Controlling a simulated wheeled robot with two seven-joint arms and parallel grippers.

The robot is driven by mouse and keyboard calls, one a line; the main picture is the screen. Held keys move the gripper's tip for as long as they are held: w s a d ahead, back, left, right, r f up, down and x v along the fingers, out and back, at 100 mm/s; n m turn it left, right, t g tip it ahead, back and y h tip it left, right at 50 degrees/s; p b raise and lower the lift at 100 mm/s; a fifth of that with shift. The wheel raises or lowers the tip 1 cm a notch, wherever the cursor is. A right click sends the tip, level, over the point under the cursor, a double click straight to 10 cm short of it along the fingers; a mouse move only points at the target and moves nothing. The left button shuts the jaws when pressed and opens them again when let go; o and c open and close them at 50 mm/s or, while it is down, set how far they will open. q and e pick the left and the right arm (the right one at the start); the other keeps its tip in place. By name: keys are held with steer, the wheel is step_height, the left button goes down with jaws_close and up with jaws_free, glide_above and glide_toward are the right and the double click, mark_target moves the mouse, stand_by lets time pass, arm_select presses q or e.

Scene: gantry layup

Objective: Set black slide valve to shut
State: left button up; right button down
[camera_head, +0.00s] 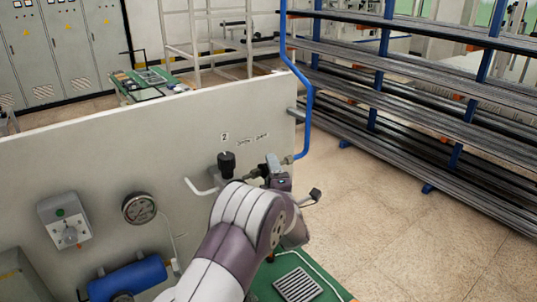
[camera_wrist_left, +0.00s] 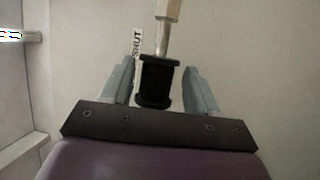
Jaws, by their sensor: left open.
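The black slide valve (camera_wrist_left: 157,82) shows in the left wrist view as a spool-shaped black sleeve on a metal stem. A SHUT label (camera_wrist_left: 138,45) stands on the wall beside the stem, just beyond the sleeve. My left gripper (camera_wrist_left: 159,68) is open, with one grey finger on each side of the sleeve and narrow gaps between. In the head view my left gripper (camera_head: 272,168) is at the pipework near the panel's right end. My arm and gripper largely hide the sleeve there. My right gripper is not in view.
The pale panel (camera_head: 95,150) also carries a black knob (camera_head: 227,162), a round gauge (camera_head: 139,208), a grey switch box (camera_head: 65,220) and a blue cylinder (camera_head: 128,278). A blue pipe (camera_head: 308,110) rises at its right end. Racks of bars stand at the right; the floor before them is clear.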

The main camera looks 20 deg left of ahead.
arm_select(q)
steer(key=shift+w+a+r, duration=0.3)
steer(key=shift+w+a, duration=0.15)
steer(key=shift+w, duration=0.1)
steer(key=shift+w+a+r+p, duration=0.15)
steer(key=shift+w+a+p, duration=0.15)
steer(key=shift+a+p, duration=0.2)
steer(key=shift+w, duration=0.1)
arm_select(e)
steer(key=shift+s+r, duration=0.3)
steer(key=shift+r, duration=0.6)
arm_select(q)
steer(key=shift+w, duration=0.1)
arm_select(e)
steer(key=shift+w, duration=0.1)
